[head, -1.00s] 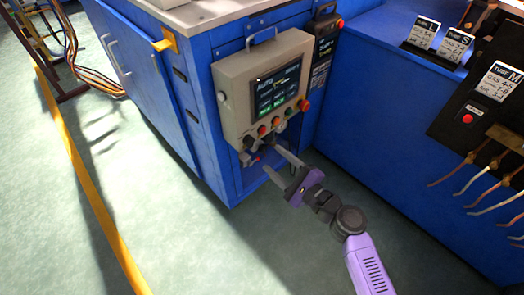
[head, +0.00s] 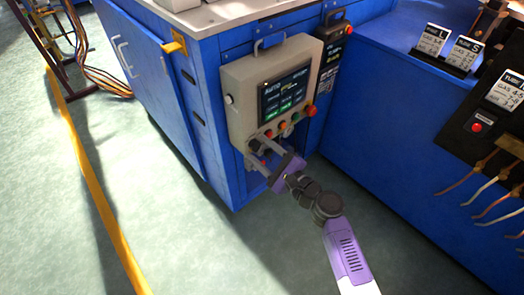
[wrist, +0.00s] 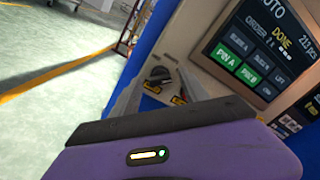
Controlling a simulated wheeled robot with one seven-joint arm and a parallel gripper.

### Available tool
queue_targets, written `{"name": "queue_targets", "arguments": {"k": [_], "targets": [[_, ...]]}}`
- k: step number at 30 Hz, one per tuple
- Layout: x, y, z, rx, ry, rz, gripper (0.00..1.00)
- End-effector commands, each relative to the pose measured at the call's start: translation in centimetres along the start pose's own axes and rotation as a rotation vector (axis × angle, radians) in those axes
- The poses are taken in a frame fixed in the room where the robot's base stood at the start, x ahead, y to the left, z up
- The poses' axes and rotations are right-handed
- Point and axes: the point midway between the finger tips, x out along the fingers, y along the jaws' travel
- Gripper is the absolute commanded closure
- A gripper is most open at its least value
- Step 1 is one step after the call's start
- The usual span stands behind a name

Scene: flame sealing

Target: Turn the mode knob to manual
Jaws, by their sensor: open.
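The control box (head: 240,101) hangs on the front of the blue machine, and its screen (head: 285,91) reads AUTO. In the wrist view a black knob (wrist: 158,75) with small yellow labels beside it sits low on the panel, between my two grey fingers. Which mode it points to is too small to read. In the head view my fingers partly hide the knob area. My gripper (head: 256,149) is open, with its fingertips at the lower left of the control box. I cannot tell whether a finger touches the knob.
Several coloured buttons (head: 282,125) sit in a row under the screen, close to my fingers. A blue cabinet (head: 375,125) stands to the right, with copper tubes at its right end. A yellow floor line (head: 88,190) runs along the left. Floor in front is clear.

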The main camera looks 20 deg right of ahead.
Motion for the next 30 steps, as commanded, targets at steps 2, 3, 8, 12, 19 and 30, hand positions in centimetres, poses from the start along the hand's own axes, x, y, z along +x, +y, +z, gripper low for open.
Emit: {"name": "queue_targets", "arguments": {"k": [2,3,8,12,19,30], "targets": [[-0.01,-0.01,0.00,0.000,0.000,0.000,0.47],[-0.02,-0.01,0.00,0.000,0.000,0.000,0.55],[-0.03,-0.01,0.00,-0.001,0.000,0.000,0.87],[-0.03,0.00,0.01,-0.001,0.000,0.000,1.00],[-0.05,0.10,-0.09,-0.027,0.000,0.000,1.00],[-0.06,0.28,-0.31,-0.252,-0.001,-0.002,1.00]]}}
